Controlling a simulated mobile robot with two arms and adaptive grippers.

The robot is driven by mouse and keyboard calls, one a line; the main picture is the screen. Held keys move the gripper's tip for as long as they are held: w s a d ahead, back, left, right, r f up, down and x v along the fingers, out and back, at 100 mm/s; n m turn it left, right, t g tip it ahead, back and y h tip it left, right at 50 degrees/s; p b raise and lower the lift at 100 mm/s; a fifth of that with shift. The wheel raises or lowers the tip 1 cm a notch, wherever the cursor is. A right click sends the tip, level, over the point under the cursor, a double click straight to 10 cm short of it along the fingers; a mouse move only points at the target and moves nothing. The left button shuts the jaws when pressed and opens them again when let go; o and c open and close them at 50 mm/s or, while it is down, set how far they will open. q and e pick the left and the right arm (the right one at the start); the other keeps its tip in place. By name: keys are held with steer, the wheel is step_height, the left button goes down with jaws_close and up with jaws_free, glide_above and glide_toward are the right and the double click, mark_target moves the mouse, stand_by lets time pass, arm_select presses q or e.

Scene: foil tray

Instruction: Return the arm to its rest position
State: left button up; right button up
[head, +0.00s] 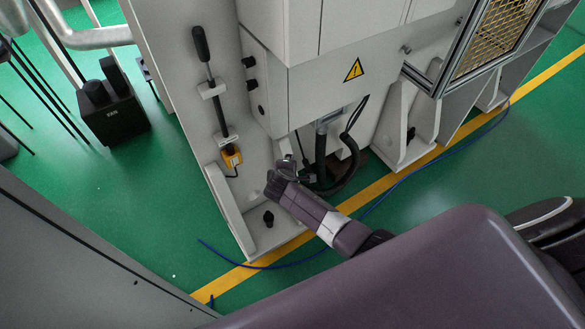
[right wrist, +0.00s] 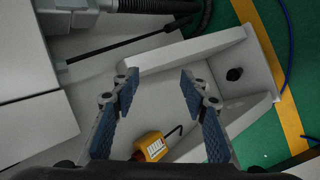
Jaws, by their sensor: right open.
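My right arm reaches in from the lower right of the head view, and its right gripper (head: 286,168) is beside the base of a grey machine (head: 345,35). In the right wrist view the right gripper (right wrist: 160,88) is open, with its two blue-padded fingers apart and nothing between them. A grey metal base plate (right wrist: 165,100) of the machine lies beyond the fingers. My left gripper is not in view.
A yellow device (head: 231,157) is on the machine's upright plate, near a black-handled rod (head: 203,50). It also shows below the fingers in the right wrist view (right wrist: 153,146). Black hoses (head: 347,170) hang near the gripper. A blue cable (head: 400,180) crosses the green floor.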

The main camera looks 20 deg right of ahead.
steer(key=shift+s+d, duration=0.1)
steer(key=shift+d, duration=0.1)
stand_by(0.4)
steer(key=s+a+f+m+g+y, duration=0.1)
steer(key=s+f+m+g, duration=0.1)
steer(key=s+f, duration=0.9)
steer(key=s+f+m+g+y, duration=0.2)
steer(key=s+f, duration=0.7)
steer(key=s, duration=0.5)
steer(key=s+f+m+g, duration=0.1)
steer(key=s+f+m, duration=0.2)
steer(key=s, duration=1)
steer(key=s+f+m+g+y, duration=0.1)
steer(key=s+f, duration=0.4)
steer(key=s, duration=0.9)
steer(key=shift+s+m+g, duration=0.25)
steer(key=shift+m+g, duration=0.05)
steer(key=shift+m, duration=0.6)
